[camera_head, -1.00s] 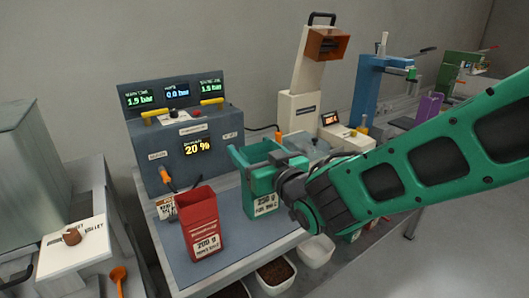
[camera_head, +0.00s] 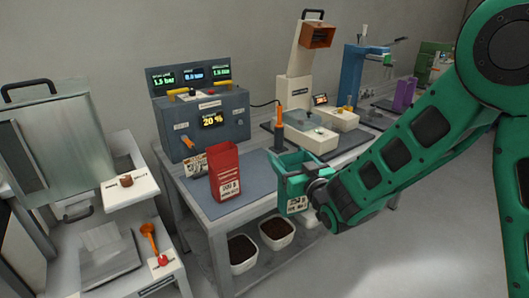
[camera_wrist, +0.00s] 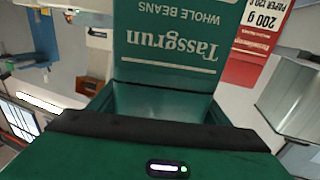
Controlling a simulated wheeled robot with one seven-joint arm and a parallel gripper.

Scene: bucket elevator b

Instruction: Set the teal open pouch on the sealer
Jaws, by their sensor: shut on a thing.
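The teal open pouch (camera_head: 294,190) is upright at the table's front right edge in the head view, its open top facing up. My gripper (camera_head: 314,182) is shut on it from the right; the fingertips are largely hidden. The wrist view shows the pouch's labelled panel (camera_wrist: 168,40), upside down in that picture, and the opening below it. I cannot tell for sure which bench machine is the sealer; a low cream unit with a flat grey top (camera_head: 312,137) stands behind the pouch.
A red pouch (camera_head: 224,178) stands on the blue-grey mat (camera_head: 195,190), left of the teal one. A grey control box (camera_head: 205,125), a tall cream machine (camera_head: 298,75) and a blue press (camera_head: 360,80) stand behind. Bean bins (camera_head: 277,232) sit below. Floor at right is clear.

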